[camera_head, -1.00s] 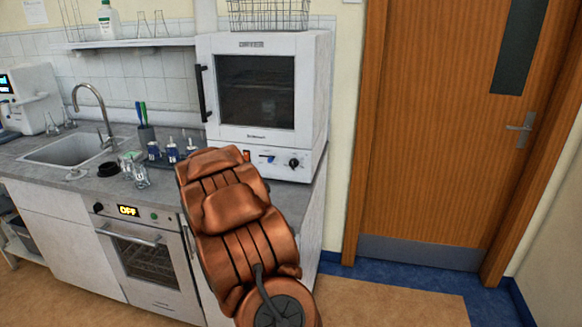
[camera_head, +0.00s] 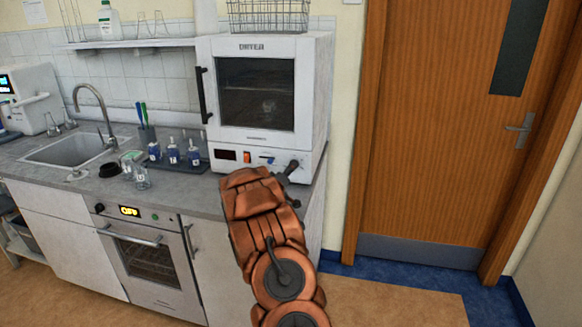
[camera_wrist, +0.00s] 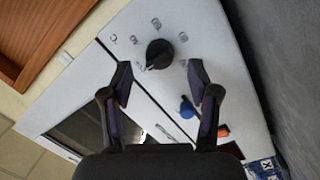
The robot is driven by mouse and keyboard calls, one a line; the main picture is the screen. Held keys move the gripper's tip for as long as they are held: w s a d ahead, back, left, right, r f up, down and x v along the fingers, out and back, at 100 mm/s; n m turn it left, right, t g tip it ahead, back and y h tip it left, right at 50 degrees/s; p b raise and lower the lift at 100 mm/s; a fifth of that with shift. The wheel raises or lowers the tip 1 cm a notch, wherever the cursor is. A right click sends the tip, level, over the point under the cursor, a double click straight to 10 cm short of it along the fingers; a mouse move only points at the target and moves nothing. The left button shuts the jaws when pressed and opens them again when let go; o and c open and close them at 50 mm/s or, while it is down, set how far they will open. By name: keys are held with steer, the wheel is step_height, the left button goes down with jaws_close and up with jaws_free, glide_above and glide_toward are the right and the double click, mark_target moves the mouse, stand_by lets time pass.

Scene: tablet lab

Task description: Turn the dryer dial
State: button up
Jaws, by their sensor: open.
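The white dryer (camera_head: 318,100) stands on the counter with its dark-windowed door shut. Its black dial (camera_wrist: 160,54) shows in the wrist view, with printed marks around it. My gripper (camera_wrist: 160,76) is open, one finger on each side, with the dial just beyond and between the fingertips. I see no clear contact with the dial. In the head view my gripper (camera_head: 290,171) is at the right end of the dryer's lower panel, and it and the arm largely hide the dial there.
A blue knob (camera_wrist: 188,107) and an orange switch (camera_wrist: 223,131) sit beside the dial on the panel. A rack of blue-labelled bottles (camera_head: 173,154) stands left of the dryer. A wire basket (camera_head: 268,15) sits on top. A wooden door (camera_head: 440,130) is at right.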

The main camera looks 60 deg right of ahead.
steer(key=shift+p+x, duration=0.3)
steer(key=shift+x, duration=1.1)
steer(key=c, duration=1.1)
steer(key=shift+c, duration=0.2)
